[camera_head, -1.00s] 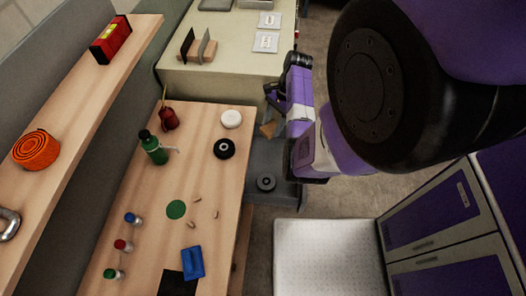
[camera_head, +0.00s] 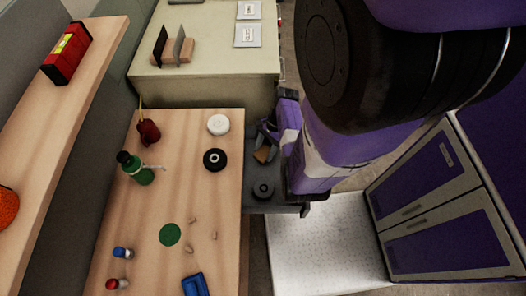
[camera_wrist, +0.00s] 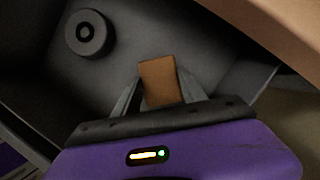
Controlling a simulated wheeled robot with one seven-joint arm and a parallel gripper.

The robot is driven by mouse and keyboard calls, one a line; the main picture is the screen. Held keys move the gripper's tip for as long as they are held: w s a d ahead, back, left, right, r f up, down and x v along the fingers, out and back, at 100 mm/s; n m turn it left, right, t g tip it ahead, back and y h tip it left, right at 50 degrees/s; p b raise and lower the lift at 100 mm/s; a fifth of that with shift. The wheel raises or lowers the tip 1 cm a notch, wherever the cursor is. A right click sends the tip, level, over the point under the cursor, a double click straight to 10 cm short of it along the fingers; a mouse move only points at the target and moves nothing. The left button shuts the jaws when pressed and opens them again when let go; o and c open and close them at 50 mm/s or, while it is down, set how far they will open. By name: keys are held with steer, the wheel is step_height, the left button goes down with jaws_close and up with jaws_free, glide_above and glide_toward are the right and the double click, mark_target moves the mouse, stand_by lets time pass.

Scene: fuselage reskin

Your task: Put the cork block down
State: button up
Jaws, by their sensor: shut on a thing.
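The cork block (camera_wrist: 160,82) is a small brown block between the fingers of my gripper (camera_wrist: 158,100) in the wrist view. In the head view the cork block (camera_head: 263,153) shows at the tips of my gripper (camera_head: 266,143), just right of the wooden table. My gripper is shut on it, over a dark grey tray-like surface (camera_head: 256,180). Whether the block touches that surface cannot be told.
A dark round disc with a hole (camera_wrist: 87,33) lies on the grey surface, also in the head view (camera_head: 263,190). The wooden table (camera_head: 205,260) holds a green bottle (camera_head: 139,172), a black roll (camera_head: 215,160) and a white roll (camera_head: 218,125). A pale cabinet (camera_head: 205,90) stands behind.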

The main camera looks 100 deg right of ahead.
steer(key=shift+f, duration=0.6)
steer(key=shift+f, duration=0.2)
steer(key=o, duration=1.4)
steer(key=shift+o, duration=0.2)
steer(key=shift+r, duration=0.1)
steer(key=v, duration=1.2)
steer(key=shift+r, duration=0.1)
